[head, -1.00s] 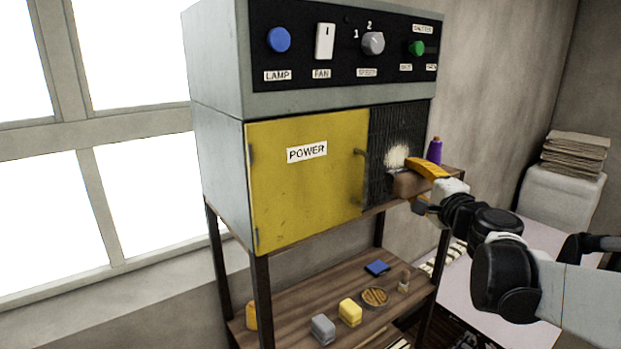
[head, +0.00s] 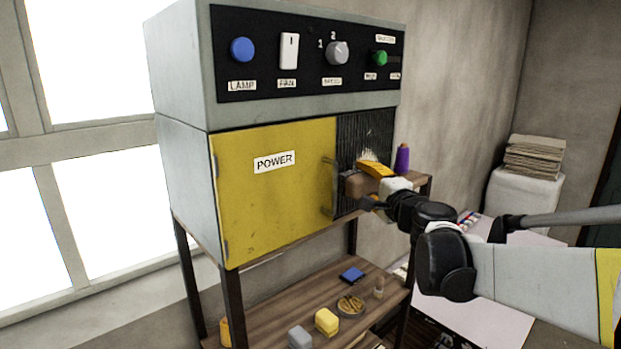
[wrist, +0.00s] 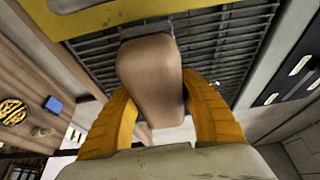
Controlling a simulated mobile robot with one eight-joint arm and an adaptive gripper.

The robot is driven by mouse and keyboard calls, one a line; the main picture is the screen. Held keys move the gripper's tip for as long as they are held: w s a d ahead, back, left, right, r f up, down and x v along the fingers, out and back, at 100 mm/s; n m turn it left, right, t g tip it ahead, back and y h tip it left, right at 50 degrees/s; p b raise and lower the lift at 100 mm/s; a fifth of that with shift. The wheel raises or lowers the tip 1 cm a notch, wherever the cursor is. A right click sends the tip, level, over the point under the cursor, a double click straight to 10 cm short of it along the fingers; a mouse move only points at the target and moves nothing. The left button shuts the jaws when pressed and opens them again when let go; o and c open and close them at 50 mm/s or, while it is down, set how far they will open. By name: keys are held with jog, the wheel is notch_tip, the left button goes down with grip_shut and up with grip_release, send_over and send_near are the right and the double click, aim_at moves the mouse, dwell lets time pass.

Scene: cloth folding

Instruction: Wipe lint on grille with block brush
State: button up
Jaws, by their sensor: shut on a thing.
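The dark grille (head: 372,130) is on the machine's front, right of the yellow POWER door. A pale lint patch (head: 366,152) shows on its lower middle, partly hidden by my gripper. My gripper (head: 362,178), with yellow-orange fingers, is shut on the brown block brush (head: 357,186) and holds it at the lower part of the grille. In the wrist view the block brush (wrist: 150,75) sits between both fingers, with the grille bars (wrist: 215,55) right behind it. Its bristles are hidden, so I cannot tell whether it touches the grille.
The yellow door (head: 270,200) has a handle (head: 329,187) just left of the brush. A purple spool (head: 402,158) stands on the ledge close on the right. The lower shelf (head: 270,318) holds yellow and grey blocks, a blue item and a round dish.

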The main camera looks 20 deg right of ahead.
jog(key=shift+w+a, duration=0.2)
jog(key=shift+w, duration=0.3)
jog(key=shift+w+a, duration=0.15)
jog(key=shift+w, duration=0.3)
jog(key=shift+d, duration=0.15)
